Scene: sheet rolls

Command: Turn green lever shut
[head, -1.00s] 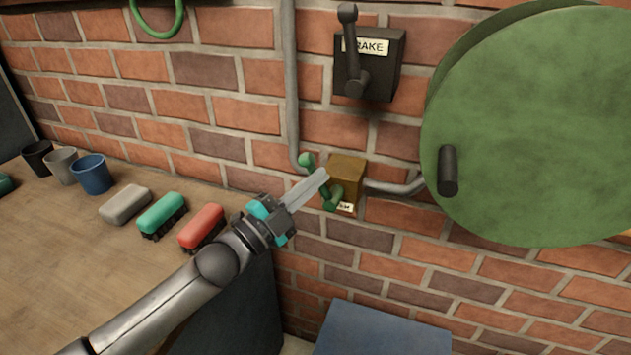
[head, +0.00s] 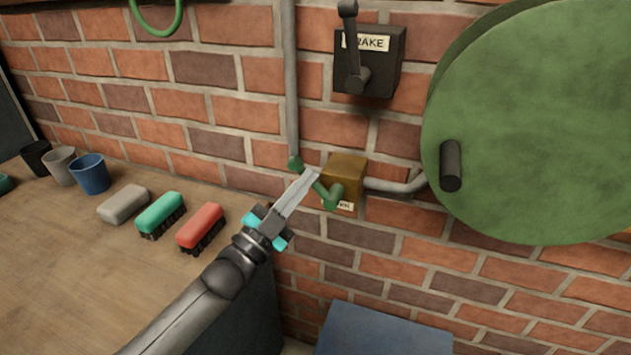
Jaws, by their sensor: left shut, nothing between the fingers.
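The green lever (head: 331,198) is mounted on the front of a small brass-coloured box (head: 347,172) on the brick wall. Its arm slants up and left from the pivot to a round green knob (head: 295,163). My left gripper (head: 313,174) is shut and empty. Its fingertips overlap the middle of the lever's arm in the picture, between knob and pivot; I cannot tell for sure whether they touch it. A small label under the lever is partly hidden. My right gripper is not in view.
A black brake box (head: 385,65) with its own lever is above. A large green wheel (head: 540,120) with a black handle (head: 451,166) is at right. Grey pipes run beside the brass box. A wooden bench (head: 70,270) at left holds cups and brushes.

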